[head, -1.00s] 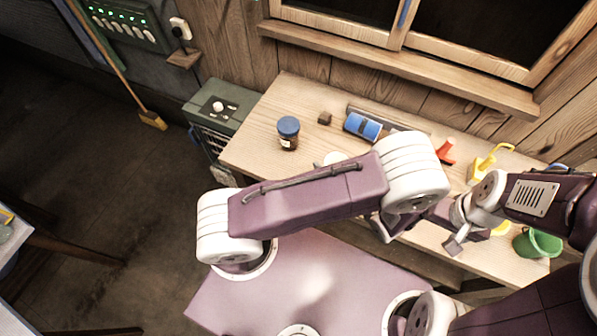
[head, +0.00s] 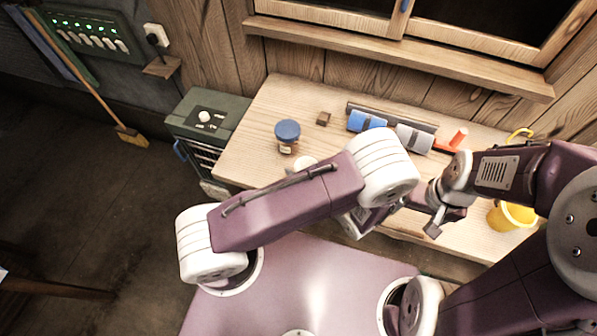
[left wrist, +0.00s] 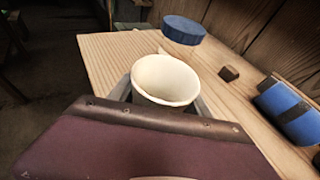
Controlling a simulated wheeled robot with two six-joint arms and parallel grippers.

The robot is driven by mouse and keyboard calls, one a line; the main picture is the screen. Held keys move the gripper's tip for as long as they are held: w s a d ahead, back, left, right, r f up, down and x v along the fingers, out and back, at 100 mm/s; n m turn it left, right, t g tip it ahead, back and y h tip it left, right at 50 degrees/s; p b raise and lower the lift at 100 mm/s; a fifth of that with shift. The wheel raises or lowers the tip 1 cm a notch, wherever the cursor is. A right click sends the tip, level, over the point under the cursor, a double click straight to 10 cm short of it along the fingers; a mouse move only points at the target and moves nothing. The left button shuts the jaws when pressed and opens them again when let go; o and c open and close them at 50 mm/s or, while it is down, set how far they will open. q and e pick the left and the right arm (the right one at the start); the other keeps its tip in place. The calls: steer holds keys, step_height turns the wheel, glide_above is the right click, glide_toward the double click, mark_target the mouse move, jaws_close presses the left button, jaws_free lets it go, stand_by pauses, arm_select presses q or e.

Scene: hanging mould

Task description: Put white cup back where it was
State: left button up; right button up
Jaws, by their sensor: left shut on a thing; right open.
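The white cup (left wrist: 165,80) is upright between the two fingers of my left gripper (left wrist: 163,98) in the left wrist view. My left gripper is shut on it. In the head view, a small part of the white cup (head: 305,162) shows behind my left arm, near the front left of the wooden table, and that gripper is hidden. I cannot tell whether the cup touches the table. My right gripper (head: 434,229) is open and appears empty, over the table's front edge, right of my left arm.
The wooden table (head: 252,150) holds a blue-lidded jar (head: 287,135) just behind the cup, a small brown block (head: 323,118), a blue roll (head: 366,121), a grey roll (head: 414,138) and a red tool (head: 453,141). A yellow bucket (head: 511,217) is at right. A green cabinet (head: 207,118) stands left.

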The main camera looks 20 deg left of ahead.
arm_select(q)
step_height(320, 180, down, 2)
steer(key=shift+d+f+b, duration=0.15)
steer(key=shift+f+b, duration=0.1)
steer(key=shift+b, duration=0.2)
steer(key=shift+w+r, duration=0.1)
steer(key=shift+w+p, duration=0.2)
steer(key=shift+p, duration=0.1)
steer(key=shift+a, duration=0.35)
steer(key=shift+s+a+f, duration=0.1)
steer(key=shift+f, duration=0.1)
steer(key=o, duration=1.5)
steer(key=shift+s+r, duration=0.1)
steer(key=shift+r, duration=0.05)
steer(key=shift+c, duration=0.2)
steer(key=shift+d, duration=0.2)
arm_select(e)
steer(key=shift+w+f, duration=0.2)
steer(key=shift+f, duration=0.3)
steer(key=shift+w+f, duration=0.15)
steer(key=shift+f, duration=0.35)
